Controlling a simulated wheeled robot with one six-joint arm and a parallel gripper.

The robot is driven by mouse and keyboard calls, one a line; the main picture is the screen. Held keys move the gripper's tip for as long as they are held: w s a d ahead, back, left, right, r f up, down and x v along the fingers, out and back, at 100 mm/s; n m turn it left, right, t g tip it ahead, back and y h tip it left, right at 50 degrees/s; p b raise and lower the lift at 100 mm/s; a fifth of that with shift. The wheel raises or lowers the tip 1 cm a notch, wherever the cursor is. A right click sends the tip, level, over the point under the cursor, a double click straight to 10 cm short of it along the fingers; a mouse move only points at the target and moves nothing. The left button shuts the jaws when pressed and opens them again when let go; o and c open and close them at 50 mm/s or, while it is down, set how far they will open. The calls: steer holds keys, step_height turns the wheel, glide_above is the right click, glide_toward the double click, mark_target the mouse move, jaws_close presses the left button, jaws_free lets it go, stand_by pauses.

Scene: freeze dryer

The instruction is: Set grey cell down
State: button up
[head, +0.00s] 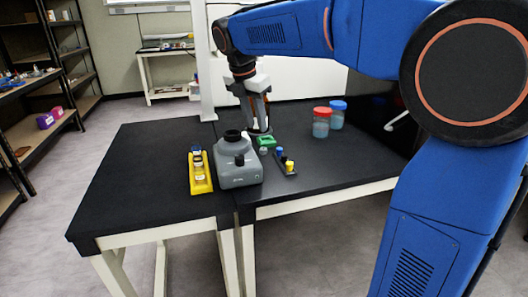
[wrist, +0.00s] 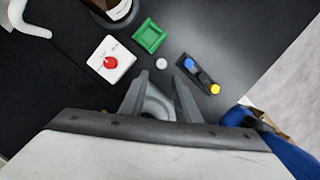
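The small pale grey round piece (wrist: 162,63), which looks like the grey cell seen from above, stands on the black table just past my fingertips in the wrist view. In the head view a small pale piece (head: 264,151) shows in front of the green tray (head: 266,141); the tray also shows in the wrist view (wrist: 149,37). My gripper (wrist: 160,78) is open, its two fingers apart, with no held object visible between the tips. In the head view my gripper (head: 262,128) points down behind the green tray. A black holder (wrist: 202,78) with blue and yellow pieces lies right of the grey piece.
A grey device (head: 238,170) and a yellow rack (head: 200,174) stand left of the black holder. A white box with a red button (wrist: 111,61) and a dark bottle (wrist: 118,10) are close by. Red-lidded (head: 321,123) and blue-lidded jars (head: 338,116) stand at back right. The left table is mostly clear.

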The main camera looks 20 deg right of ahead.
mark_target(263, 149)
steer(key=shift+d+x, duration=0.2)
steer(key=shift+x, duration=4.55)
steer(key=shift+r, duration=0.1)
jaws_close()
